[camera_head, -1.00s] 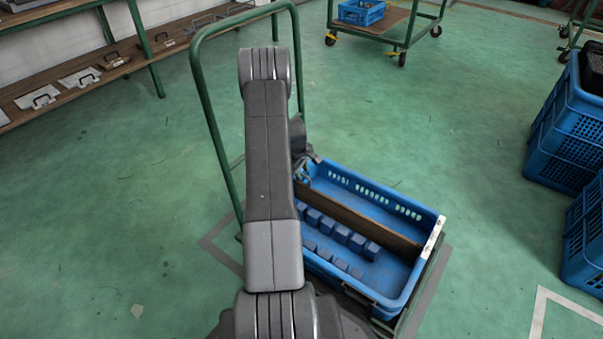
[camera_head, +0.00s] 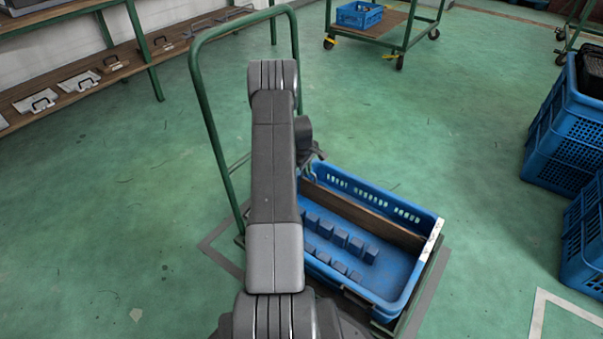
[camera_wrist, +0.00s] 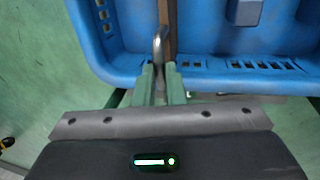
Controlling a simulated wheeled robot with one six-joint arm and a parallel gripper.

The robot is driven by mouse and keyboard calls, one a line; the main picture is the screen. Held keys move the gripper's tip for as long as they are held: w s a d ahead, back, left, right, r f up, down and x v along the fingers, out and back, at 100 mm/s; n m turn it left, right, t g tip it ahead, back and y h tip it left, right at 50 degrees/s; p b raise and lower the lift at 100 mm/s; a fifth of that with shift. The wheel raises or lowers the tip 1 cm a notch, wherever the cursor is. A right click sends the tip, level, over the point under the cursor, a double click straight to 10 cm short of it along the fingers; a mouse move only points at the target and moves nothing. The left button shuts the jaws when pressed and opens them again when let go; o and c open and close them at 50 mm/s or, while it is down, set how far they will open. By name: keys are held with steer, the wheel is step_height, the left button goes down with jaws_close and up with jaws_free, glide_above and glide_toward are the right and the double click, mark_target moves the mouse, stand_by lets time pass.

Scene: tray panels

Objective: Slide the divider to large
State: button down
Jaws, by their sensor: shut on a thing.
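The divider (camera_head: 372,219) is a brown wooden board standing lengthwise in the blue crate (camera_head: 437,236). It is near and roughly parallel to the crate's far slotted wall, with a narrow space behind it and a wider one in front. In the wrist view, the divider (camera_wrist: 168,18) shows edge-on, with a bent metal handle (camera_wrist: 158,45) at its end. My gripper (camera_wrist: 161,82) has its green fingers closed on that handle at the crate's end wall. In the head view, my arm hides the fingers and the divider's left end.
Several dark blue blocks (camera_head: 340,238) lie in the wider front compartment. The crate sits on a cart with a tall green handle frame (camera_head: 211,124). Stacked blue crates (camera_head: 568,140) stand at the right. Open green floor lies between.

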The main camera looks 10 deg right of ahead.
steer(key=w+d+b, duration=0.1)
steer(key=w+d, duration=0.4)
steer(key=shift+w+d, duration=0.35)
steer(key=shift+w, duration=0.05)
steer(key=shift+r, duration=0.1)
steer(key=c, duration=1.5)
jaws_free()
steer(key=r+p, duration=0.1)
steer(key=r, duration=0.3)
steer(key=s+a+r+p, duration=0.1)
steer(key=r+p, duration=0.1)
steer(key=r, duration=0.3)
steer(key=s+r+p, duration=0.1)
steer(key=r, duration=0.3)
steer(key=shift+a+r, duration=0.2)
steer(key=shift+a, duration=0.2)
steer(key=shift+f, duration=0.1)
